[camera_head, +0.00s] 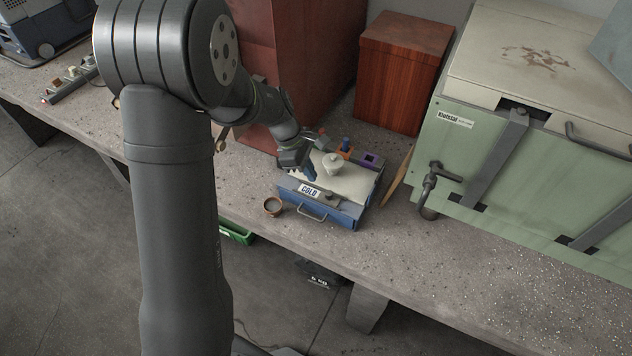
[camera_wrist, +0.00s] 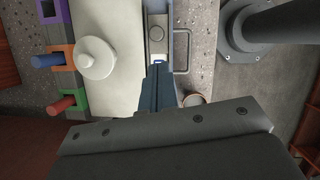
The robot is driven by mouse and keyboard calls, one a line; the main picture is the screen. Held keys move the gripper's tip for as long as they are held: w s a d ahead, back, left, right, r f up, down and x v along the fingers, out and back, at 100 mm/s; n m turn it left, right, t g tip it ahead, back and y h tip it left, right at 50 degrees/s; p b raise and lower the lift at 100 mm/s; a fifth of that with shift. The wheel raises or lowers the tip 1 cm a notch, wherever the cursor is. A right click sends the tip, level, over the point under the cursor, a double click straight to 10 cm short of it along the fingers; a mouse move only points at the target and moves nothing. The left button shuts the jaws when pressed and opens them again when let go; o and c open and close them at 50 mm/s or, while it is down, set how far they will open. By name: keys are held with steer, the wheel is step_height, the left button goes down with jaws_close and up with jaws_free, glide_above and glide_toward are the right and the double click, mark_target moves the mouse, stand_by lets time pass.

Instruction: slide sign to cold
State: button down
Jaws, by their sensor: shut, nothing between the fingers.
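A blue box (camera_head: 349,215) with a cream top (camera_head: 350,187) stands on the bench. Its front edge carries a sign strip where the word COLD (camera_head: 309,190) shows on a white label. A slider with a dark round knob (camera_head: 328,196) sits to the right of the word. In the wrist view the knob (camera_wrist: 157,33) and its metal plate lie ahead of the fingertips. My gripper (camera_head: 310,176) is shut and empty, its blue fingers pointing down at the left end of the sign. The fingertips (camera_wrist: 158,66) hide part of the label in the wrist view; contact cannot be told.
A white lidded knob (camera_head: 332,163) stands on the box top. Coloured blocks with pegs (camera_head: 346,150) line its back edge. A handle (camera_head: 312,214) juts from the front. A small brown cup (camera_head: 273,207) stands close by at left. A green machine (camera_head: 470,150) stands at right.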

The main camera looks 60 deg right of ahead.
steer(key=v, duration=0.4)
steer(key=x, duration=0.5)
steer(key=shift+s+f, duration=0.1)
steer(key=shift+f, duration=0.25)
steer(key=w+f, duration=0.2)
steer(key=w, duration=0.1)
steer(key=w+f, duration=0.1)
steer(key=f, duration=0.1)
steer(key=shift+w+d+f, duration=0.1)
steer(key=shift+w+d, duration=0.1)
steer(key=shift+d, duration=0.05)
steer(key=shift+w, duration=0.4)
steer(key=shift+r, duration=0.2)
steer(key=shift+s, duration=0.15)
